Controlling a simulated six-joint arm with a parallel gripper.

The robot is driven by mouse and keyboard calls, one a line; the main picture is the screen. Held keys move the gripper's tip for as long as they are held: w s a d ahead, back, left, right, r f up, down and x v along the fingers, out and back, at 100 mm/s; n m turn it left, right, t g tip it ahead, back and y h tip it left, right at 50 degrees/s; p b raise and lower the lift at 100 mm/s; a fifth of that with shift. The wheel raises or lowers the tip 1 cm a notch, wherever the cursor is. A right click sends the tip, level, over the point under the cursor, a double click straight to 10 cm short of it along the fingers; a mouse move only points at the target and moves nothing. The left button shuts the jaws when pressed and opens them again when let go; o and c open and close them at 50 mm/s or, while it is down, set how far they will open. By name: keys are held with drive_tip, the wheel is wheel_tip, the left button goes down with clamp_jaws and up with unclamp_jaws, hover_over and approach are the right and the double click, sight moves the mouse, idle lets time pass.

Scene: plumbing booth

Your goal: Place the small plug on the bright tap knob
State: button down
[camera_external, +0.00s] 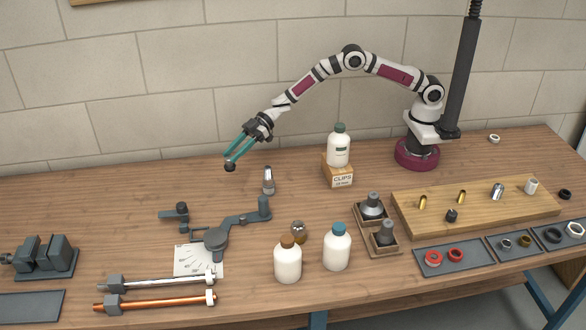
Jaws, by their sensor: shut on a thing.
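My gripper (232,158), with teal fingers, is at the left end of my outstretched arm. It is shut on a small dark piece, which seems to be the small plug (229,168), held above the left-back part of the table. Two metal knob-like pieces sit in wooden holders right of the middle. The back one (373,206) looks brighter and seems to be the bright tap knob; the front one (384,232) is darker. My gripper is far to the left of both. The fingers partly hide the plug.
A bottle on a wooden clips block (338,177) stands between my gripper and my base. A shiny upright piece (268,181) and a grey jointed fixture (236,222) lie below my gripper. Two white bottles (288,264) (337,250) stand in front. A wooden board (490,222) holds several fittings.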

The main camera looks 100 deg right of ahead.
drive_tip(key=s+a+r+n+g+y, duration=0.3)
drive_tip(key=s+a+r+n, duration=0.15)
drive_tip(key=s+a, duration=0.3)
drive_tip(key=n+g+y, duration=0.2)
drive_tip(key=g, duration=0.1)
hover_over(298, 231)
drive_tip(key=s+d, duration=0.1)
drive_tip(key=d, duration=0.3)
wheel_tip(298, 231, down, 8)
drive_tip(key=shift+r, duration=0.1)
drive_tip(key=c, duration=0.5)
unclamp_jaws()
drive_tip(key=shift+c, duration=0.2)
